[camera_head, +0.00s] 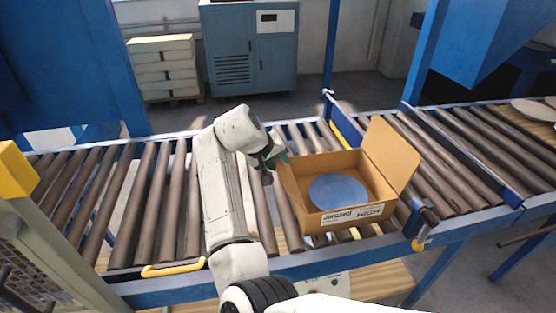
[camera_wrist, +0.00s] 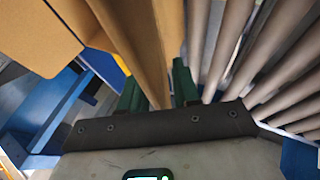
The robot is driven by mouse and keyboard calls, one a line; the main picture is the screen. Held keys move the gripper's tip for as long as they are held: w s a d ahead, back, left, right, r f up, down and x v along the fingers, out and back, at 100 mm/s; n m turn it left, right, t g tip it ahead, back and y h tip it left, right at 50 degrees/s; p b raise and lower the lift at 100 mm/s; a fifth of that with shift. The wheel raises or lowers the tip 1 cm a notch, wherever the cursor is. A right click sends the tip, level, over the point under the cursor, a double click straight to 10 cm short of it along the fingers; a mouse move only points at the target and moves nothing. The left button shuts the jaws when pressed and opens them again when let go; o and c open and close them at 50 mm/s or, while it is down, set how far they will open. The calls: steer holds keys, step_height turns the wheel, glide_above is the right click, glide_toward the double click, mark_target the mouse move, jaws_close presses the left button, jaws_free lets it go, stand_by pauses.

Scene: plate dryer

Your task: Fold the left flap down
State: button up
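An open cardboard box (camera_head: 345,214) stands on the roller conveyor with a round blue-grey plate (camera_head: 338,191) in it. Its left flap (camera_head: 290,190) shows as a narrow steep strip at the box's left side. The right flap (camera_head: 390,153) stands up, leaning outward. My gripper (camera_head: 275,158) is at the far end of the left flap. In the wrist view, the green fingers of my gripper (camera_wrist: 157,92) are apart, with the cardboard left flap (camera_wrist: 150,45) running between them. Whether the fingers touch the flap cannot be told.
The roller conveyor (camera_head: 120,200) runs left to right, with free rollers left of the box. A blue side guide (camera_head: 345,122) stands behind the box. A yellow handle (camera_head: 174,268) is on the front edge. Another round plate (camera_head: 535,109) lies at far right.

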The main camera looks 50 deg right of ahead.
jaws_close()
stand_by(1.4)
